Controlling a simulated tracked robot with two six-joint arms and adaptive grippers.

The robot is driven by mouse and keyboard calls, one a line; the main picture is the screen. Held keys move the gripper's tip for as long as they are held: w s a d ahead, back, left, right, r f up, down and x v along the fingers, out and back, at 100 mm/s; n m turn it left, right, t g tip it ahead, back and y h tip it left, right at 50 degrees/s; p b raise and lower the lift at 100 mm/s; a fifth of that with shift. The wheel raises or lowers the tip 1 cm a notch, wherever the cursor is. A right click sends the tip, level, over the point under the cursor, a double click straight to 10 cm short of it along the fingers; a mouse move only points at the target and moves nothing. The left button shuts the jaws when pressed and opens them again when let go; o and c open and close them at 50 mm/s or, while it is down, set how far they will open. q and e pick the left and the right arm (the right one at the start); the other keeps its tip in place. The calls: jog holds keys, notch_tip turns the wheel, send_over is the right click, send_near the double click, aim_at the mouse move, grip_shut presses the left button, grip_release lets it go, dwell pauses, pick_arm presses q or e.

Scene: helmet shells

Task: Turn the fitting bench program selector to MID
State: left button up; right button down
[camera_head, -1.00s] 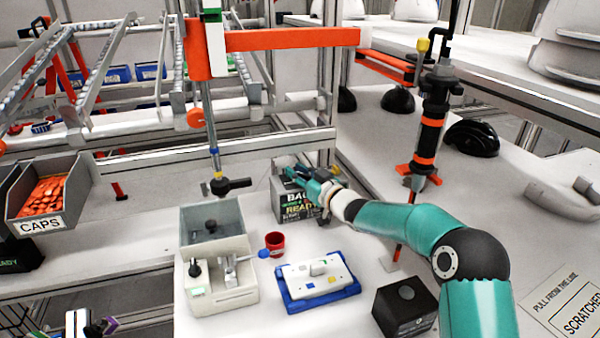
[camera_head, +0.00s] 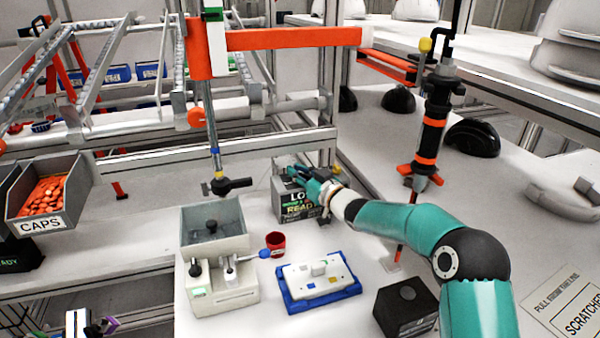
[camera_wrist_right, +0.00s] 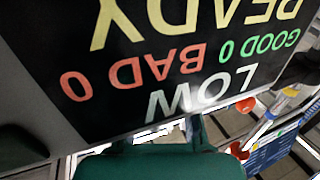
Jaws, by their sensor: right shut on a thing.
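The fitting bench program box (camera_head: 297,205) is a dark grey box with a display, standing at the back of the white bench. Its display reads LOW at the top and READY below, partly covered by my gripper in the head view. In the right wrist view the display (camera_wrist_right: 185,60) is upside down, with LOW, GOOD 0, BAD 0 and READY. My right gripper (camera_head: 297,176), teal, is at the top of the box, shut on the program selector. The selector itself is hidden by the fingers. Green gripper parts (camera_wrist_right: 160,160) fill the wrist view's bottom. My left gripper is not in view.
A grey fixture (camera_head: 222,285) with levers, a red cup (camera_head: 275,240), a blue tray (camera_head: 345,293) with a white block and a black box (camera_head: 406,308) stand in front.

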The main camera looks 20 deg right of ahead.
jog(key=shift+d+f, duration=0.1)
jog(key=shift+f, duration=0.25)
jog(key=c, duration=1.4)
grip_release()
jog(key=shift+o, duration=0.9)
jog(key=shift+s+r, duration=0.15)
jog(key=v, duration=1.2)
